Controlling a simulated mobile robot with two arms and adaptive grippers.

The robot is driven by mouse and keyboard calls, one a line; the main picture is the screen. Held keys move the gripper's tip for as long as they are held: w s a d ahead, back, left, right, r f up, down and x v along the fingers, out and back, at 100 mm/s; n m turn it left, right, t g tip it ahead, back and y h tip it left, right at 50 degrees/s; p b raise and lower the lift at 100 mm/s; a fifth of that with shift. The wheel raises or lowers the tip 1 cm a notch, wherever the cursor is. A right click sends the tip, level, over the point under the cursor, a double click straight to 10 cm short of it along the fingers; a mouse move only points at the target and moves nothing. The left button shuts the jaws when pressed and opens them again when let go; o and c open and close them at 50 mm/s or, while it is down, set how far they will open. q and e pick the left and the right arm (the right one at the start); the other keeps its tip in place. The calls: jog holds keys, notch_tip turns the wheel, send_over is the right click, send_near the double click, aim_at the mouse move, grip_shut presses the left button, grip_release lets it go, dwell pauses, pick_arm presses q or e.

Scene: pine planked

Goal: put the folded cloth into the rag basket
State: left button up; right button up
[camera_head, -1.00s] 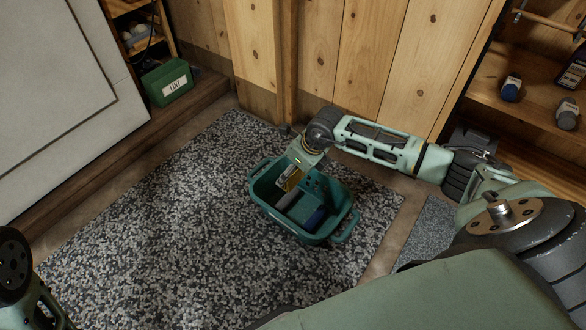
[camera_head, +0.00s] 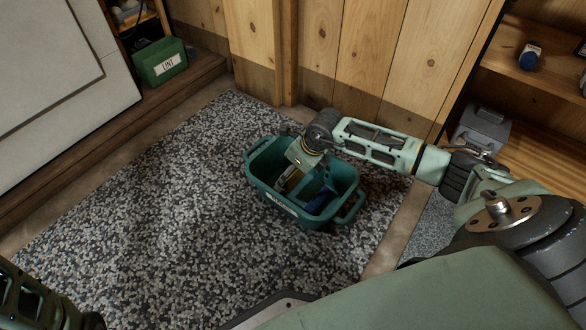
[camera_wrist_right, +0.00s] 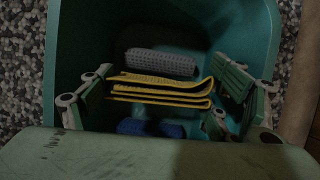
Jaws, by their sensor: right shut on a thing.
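The folded cloth is yellow-edged, with several layers stacked in the right wrist view (camera_wrist_right: 160,88). A bit of it shows yellow in the head view (camera_head: 291,179). My right gripper (camera_wrist_right: 165,95) is shut on it, one finger at each side; in the head view the gripper (camera_head: 298,168) reaches down into the basket. The rag basket is a teal tub with side handles and a front label (camera_head: 262,190); its wall also fills the right wrist view (camera_wrist_right: 262,35). Whether the cloth touches the basket floor cannot be told. My left gripper is out of view; only part of that arm shows at lower left.
A grey roll (camera_wrist_right: 160,63) and a blue roll (camera_wrist_right: 150,128) lie in the basket on either side of the cloth. The basket stands on a speckled mat (camera_head: 150,220), clear to its left. A wooden wall (camera_head: 340,50) rises behind; a green labelled bin (camera_head: 160,62) sits upper left.

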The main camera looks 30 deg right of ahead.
jog(key=o, duration=1.1)
jog(key=shift+r, duration=0.1)
jog(key=v, duration=1.2)
